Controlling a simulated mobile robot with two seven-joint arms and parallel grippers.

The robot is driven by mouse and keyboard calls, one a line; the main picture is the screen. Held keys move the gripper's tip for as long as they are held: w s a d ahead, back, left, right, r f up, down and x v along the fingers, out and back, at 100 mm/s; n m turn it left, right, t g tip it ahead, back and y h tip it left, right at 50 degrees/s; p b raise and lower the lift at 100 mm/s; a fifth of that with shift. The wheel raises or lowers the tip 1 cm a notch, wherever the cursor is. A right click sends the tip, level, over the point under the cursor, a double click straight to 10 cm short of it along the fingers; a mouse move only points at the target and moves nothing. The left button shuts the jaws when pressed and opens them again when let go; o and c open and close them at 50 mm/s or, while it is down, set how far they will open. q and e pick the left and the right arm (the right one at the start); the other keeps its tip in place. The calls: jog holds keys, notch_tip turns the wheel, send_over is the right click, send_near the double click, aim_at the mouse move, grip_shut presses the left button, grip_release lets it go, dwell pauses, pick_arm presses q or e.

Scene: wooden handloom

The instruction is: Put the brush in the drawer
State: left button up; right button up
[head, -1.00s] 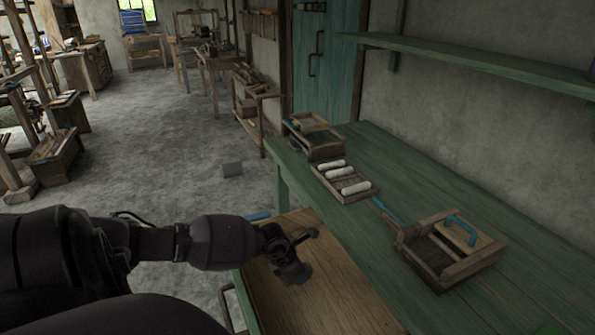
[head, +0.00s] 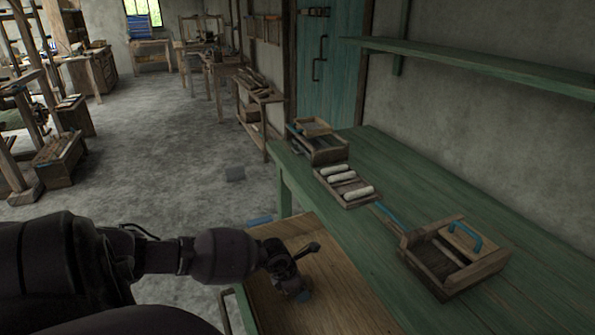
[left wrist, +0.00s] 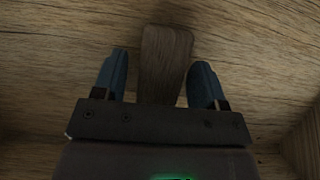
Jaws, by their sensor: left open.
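My left gripper (head: 300,292) is open, low over the wooden floor of the pulled-out drawer (head: 335,275) at the near side of the green bench. In the left wrist view, a dark wooden piece that looks like the brush (left wrist: 166,55) lies between the two blue fingers of my left gripper (left wrist: 165,80), with gaps on both sides. Its lower end is hidden behind the gripper body. My right gripper is not in view.
On the green bench (head: 400,180) stand a tray with white rolls (head: 347,187), a wooden box with a blue handle (head: 455,257) and another wooden box (head: 318,145). A shelf (head: 480,65) runs above. Open floor (head: 175,130) lies left.

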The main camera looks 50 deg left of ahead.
pick_arm(q)
jog(key=shift+r, duration=0.1)
jog(key=shift+r, duration=0.25)
jog(key=p+v, duration=0.3)
jog(key=v, duration=0.7)
jog(key=shift+a, duration=0.1)
jog(key=shift+s+r, duration=0.2)
jog(key=shift+r, duration=0.2)
jog(key=shift+s+r, duration=0.15)
jog(key=shift+r, duration=0.2)
